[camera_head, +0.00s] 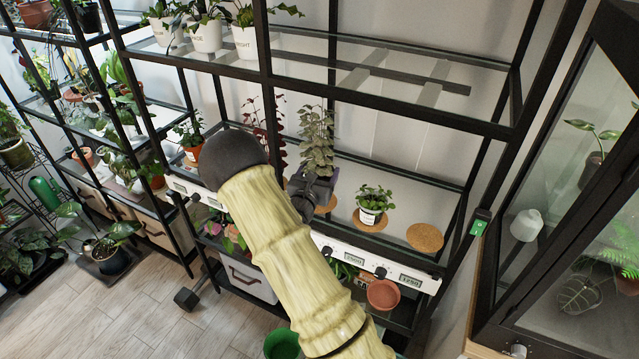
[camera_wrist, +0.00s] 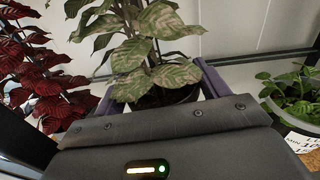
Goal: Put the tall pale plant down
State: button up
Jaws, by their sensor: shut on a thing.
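The tall pale plant (camera_head: 318,130), with grey-green mottled leaves, stands upright at my gripper (camera_head: 316,187) over the middle glass shelf. In the wrist view its leaves (camera_wrist: 155,75) rise between my gripper's purple fingers (camera_wrist: 155,95), which are shut on its dark pot (camera_wrist: 165,96). The pot's base is hidden, so I cannot tell whether it touches the shelf. Part of a round cork mat (camera_head: 327,205) shows just below my gripper. A bare cork mat (camera_head: 424,237) lies at the shelf's right end.
A small bushy plant in a white labelled pot (camera_head: 370,212) stands to the right on its own mat, and also shows in the wrist view (camera_wrist: 300,145). A dark red plant (camera_head: 270,135) stands close on the left. Black uprights and an upper glass shelf (camera_head: 400,75) frame the space.

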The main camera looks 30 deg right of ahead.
jog(key=shift+s, duration=0.1)
jog(key=shift+f, duration=2.05)
jog(key=shift+d+f, duration=0.1)
jog(key=shift+f, duration=0.1)
jog(key=o, duration=1)
jog(key=shift+o, duration=0.2)
